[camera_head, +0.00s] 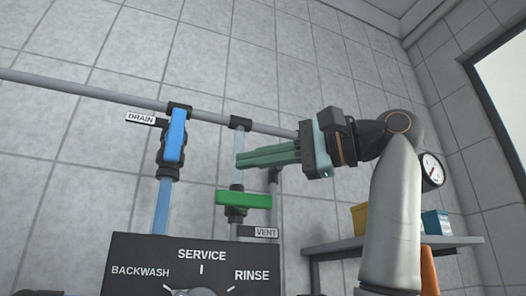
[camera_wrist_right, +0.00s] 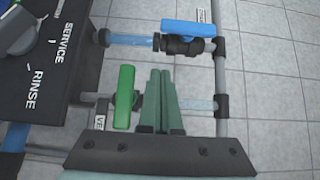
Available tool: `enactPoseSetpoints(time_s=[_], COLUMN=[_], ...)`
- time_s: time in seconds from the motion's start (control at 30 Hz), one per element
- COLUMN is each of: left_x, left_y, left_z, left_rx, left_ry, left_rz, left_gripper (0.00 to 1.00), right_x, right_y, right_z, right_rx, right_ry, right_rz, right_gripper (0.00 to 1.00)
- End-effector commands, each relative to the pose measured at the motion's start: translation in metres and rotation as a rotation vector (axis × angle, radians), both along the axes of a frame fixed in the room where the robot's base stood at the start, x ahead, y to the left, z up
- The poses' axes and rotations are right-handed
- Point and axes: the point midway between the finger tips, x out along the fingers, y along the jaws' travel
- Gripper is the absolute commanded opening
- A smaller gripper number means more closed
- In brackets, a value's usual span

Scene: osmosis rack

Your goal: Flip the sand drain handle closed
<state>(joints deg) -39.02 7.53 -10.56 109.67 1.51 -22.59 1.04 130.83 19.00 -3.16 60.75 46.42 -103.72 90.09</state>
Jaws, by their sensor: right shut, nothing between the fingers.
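The blue drain handle (camera_head: 176,135) stands upright, in line with its vertical pipe, beside the DRAIN label (camera_head: 141,118). It also shows in the right wrist view (camera_wrist_right: 193,28), lying along its pipe at the top. My right gripper (camera_head: 238,160) is shut and empty, with its green fingers pointing left. Its fingertips are right of the blue handle, apart from it, and just above the green vent handle (camera_head: 243,199). In the right wrist view the closed fingers (camera_wrist_right: 160,73) are beside the green handle (camera_wrist_right: 124,95). My left gripper is not in view.
The green vent handle lies across its pipe, near the VENT label (camera_head: 265,232). A grey horizontal pipe (camera_head: 85,92) runs along the wall. The black selector panel (camera_head: 140,250) is below. A shelf (camera_head: 340,244) with boxes and a gauge (camera_head: 432,169) are at right.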

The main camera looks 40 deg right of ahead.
Motion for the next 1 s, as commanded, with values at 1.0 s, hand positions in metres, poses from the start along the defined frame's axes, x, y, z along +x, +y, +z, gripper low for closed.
enactPoseSetpoints(time_s=[1.0], left_x=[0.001], left_y=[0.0], left_z=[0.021], left_rx=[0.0], left_ry=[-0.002], left_rz=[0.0], left_gripper=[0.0], right_x=[0.059], right_y=[0.065], right_z=[-0.001], right_rx=[0.004], right_ry=[-0.001], right_rz=[0.0], right_gripper=[0.0])
